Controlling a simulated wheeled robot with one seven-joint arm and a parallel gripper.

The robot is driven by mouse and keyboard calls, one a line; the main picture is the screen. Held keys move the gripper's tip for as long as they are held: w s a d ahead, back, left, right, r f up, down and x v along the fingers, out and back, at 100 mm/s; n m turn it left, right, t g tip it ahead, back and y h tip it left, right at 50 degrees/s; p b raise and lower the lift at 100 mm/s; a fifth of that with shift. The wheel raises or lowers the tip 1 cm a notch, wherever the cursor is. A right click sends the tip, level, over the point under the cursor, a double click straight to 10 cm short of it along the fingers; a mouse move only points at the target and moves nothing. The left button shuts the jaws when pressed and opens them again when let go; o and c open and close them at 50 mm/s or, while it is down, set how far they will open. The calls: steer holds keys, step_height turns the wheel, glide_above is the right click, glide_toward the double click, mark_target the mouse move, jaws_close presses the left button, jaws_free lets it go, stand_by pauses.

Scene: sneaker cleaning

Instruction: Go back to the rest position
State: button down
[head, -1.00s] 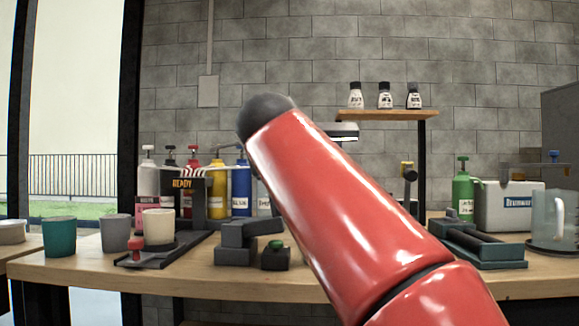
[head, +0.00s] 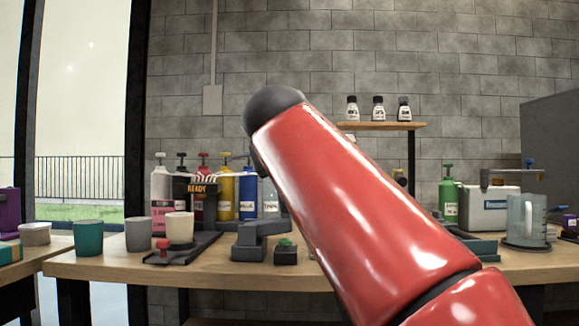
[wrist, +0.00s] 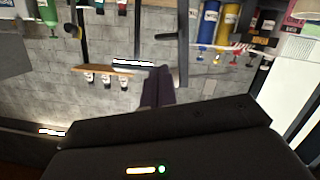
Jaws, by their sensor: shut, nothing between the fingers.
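My gripper (wrist: 158,72) shows in the wrist view as dark fingers pressed together, with nothing between them. It is clear of the table and points toward the grey block wall. In the wrist view the room looks upside down. My red arm fills the middle of the head view and hides part of the bench (head: 200,275); the gripper itself does not show there.
On the bench stand a teal cup (head: 89,238), a grey cup (head: 138,234), pump bottles (head: 226,193), a grey block device (head: 258,241), a green bottle (head: 448,198) and a clear jug (head: 526,220). A wall shelf (head: 385,126) holds three small bottles.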

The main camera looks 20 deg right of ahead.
stand_by(0.4)
steer(key=s+a+f+g+y+p, duration=0.1)
steer(key=s+f+g+y+p, duration=0.1)
steer(key=s+f, duration=0.5)
steer(key=s+a+f+g+y+p, duration=0.1)
steer(key=s+f, duration=0.7)
steer(key=f, duration=1)
steer(key=s+a+f+n+g+y+p, duration=0.1)
steer(key=s+f+g+y+p, duration=0.2)
steer(key=s+f+g+p, duration=0.2)
steer(key=s+f, duration=0.3)
steer(key=f, duration=0.4)
steer(key=shift+s+a+f+p, duration=0.15)
steer(key=shift+s+a+p, duration=0.1)
steer(key=shift+a+p, duration=0.15)
